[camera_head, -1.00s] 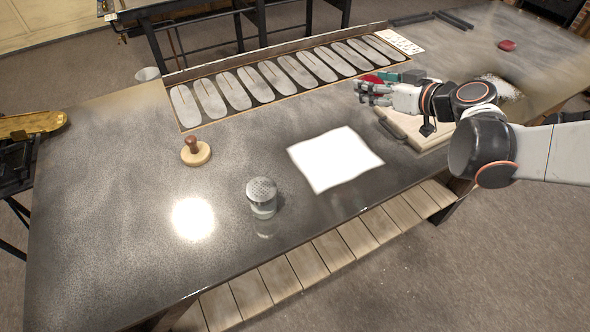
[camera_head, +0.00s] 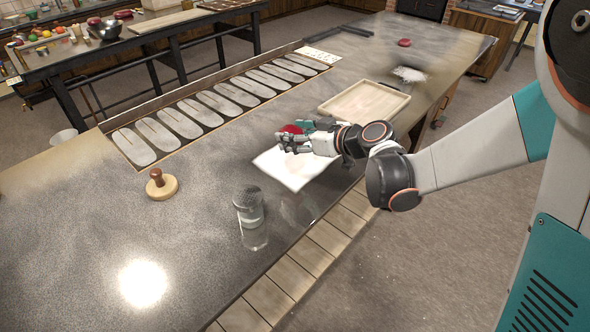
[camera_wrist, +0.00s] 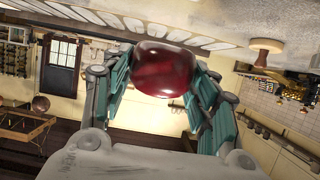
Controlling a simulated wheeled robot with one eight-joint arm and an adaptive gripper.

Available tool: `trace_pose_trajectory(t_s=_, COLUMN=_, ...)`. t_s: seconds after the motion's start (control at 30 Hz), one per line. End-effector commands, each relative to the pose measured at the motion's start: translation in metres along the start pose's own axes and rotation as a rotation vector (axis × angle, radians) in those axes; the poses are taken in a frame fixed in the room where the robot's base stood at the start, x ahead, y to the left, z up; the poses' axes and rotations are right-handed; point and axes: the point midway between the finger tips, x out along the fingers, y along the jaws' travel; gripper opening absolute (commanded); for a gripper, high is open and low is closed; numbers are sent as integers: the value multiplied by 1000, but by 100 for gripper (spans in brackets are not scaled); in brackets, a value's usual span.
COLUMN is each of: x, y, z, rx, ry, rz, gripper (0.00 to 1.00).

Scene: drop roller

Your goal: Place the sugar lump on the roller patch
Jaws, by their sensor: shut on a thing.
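My gripper (camera_head: 288,141) is shut on a glossy dark red lump, which I take to be the sugar lump (camera_head: 291,129). In the wrist view the lump (camera_wrist: 165,70) sits between the teal-padded fingers of my gripper (camera_wrist: 160,85). A brass-coloured device (camera_wrist: 292,86), perhaps the drop roller, shows at the right of the wrist view. I cannot make out a roller patch for certain.
A glass shaker (camera_head: 249,205) and a wooden-knobbed stamp (camera_head: 160,186) stand on the dark table (camera_head: 60,240). A row of pale oval slots (camera_head: 213,103) runs along the back. A pale wooden tray (camera_head: 365,100) lies to the right. Another red lump (camera_head: 404,43) lies at the far end.

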Motion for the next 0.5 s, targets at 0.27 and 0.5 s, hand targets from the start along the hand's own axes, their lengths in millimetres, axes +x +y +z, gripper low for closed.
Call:
trace_pose_trajectory(t_s=0.27, x=21, y=0, z=51, rx=0, ry=0, rz=0, gripper=25)
trace_pose_trajectory(t_s=0.5, x=26, y=0, z=64, rx=0, ry=0, rz=0, gripper=25)
